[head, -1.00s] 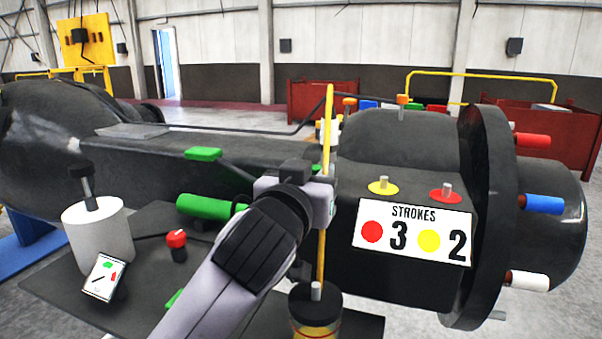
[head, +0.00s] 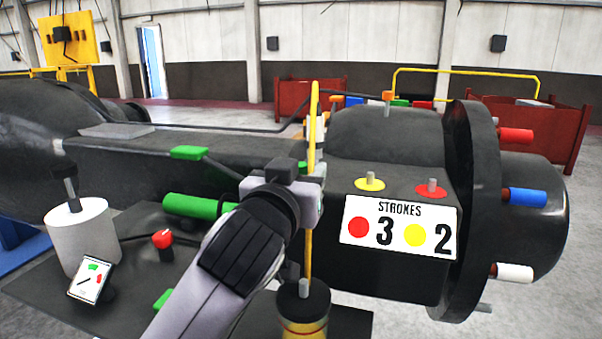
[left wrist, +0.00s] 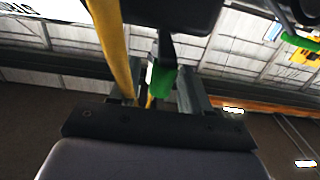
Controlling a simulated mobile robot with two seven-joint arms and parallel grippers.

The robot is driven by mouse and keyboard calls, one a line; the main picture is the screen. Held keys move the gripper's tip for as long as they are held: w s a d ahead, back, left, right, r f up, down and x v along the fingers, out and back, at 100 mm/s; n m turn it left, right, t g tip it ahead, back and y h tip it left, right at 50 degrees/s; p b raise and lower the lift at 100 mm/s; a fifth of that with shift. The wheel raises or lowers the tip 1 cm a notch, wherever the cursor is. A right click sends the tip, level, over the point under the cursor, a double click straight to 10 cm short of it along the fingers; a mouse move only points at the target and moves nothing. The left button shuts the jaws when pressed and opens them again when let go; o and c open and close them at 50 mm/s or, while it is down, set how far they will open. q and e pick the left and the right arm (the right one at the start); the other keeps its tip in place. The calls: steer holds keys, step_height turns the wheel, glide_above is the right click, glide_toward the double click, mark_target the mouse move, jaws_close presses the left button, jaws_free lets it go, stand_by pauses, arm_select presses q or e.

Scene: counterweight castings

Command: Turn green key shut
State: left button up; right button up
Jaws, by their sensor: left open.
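In the left wrist view a small green piece (left wrist: 163,80), likely the green key, hangs from a dark stem between the fingers of my left gripper (left wrist: 158,92). The fingers are apart, one on each side of it, and I cannot tell whether they touch it. In the head view my left gripper (head: 313,188) is beside the yellow upright bar (head: 313,130), in front of the dark casting. Its wrist hides its fingertips and whatever is between them. My right gripper is not in view.
A green lever (head: 189,152) and a green cylinder handle (head: 190,206) are left of my gripper. A red knob (head: 162,239), gauge (head: 91,281) and white cylinder (head: 80,237) stand further left. A STROKES sign (head: 398,226) and a black-and-yellow cylinder (head: 303,312) are close by.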

arm_select(q)
steer(key=v, duration=0.6)
steer(key=shift+s+b, duration=0.3)
steer(key=shift+b, duration=0.15)
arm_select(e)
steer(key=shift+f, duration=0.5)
arm_select(q)
steer(key=shift+s+a, duration=0.1)
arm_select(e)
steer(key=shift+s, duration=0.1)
